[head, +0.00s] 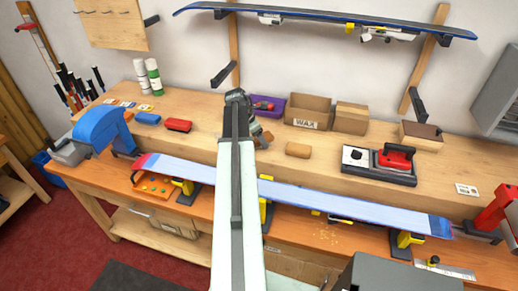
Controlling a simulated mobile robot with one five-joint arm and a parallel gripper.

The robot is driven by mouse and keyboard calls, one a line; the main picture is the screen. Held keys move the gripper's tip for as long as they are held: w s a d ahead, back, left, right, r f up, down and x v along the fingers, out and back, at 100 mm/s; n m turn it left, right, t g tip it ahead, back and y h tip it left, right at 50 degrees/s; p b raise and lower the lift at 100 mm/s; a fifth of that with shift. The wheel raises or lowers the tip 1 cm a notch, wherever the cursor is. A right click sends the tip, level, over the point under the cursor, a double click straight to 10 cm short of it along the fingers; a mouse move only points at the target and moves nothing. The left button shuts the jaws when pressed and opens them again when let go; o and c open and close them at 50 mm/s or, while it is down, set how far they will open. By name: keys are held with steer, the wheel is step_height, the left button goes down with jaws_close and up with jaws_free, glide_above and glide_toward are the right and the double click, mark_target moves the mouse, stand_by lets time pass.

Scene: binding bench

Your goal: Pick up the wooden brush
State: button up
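A small tan wooden block with rounded edges (298,150) lies on the raised bench shelf, right of my arm. It may be the wooden brush, but I see no bristles. A dark brown flat piece (424,131) lies on a box at the right and could also be a brush. My arm reaches up the middle of the head view to a dark joint. Beside it, a grey and brown shape (260,134) is partly hidden by the arm; I cannot tell what it is. My gripper's fingers cannot be made out.
A blue-white ski (350,209) lies across clamps along the bench front. On the shelf are a red block (178,125), a blue block (148,118), a purple bin (270,103), a wax box (308,111) and a red iron (396,158). Clear shelf lies around the tan block.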

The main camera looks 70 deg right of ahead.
steer(key=shift+f, duration=0.3)
stand_by(0.5)
jaws_close()
step_height(320, 180, up, 11)
steer(key=p, duration=1)
steer(key=shift+f+p, duration=0.1)
steer(key=shift+p, duration=0.25)
steer(key=shift+f, duration=0.1)
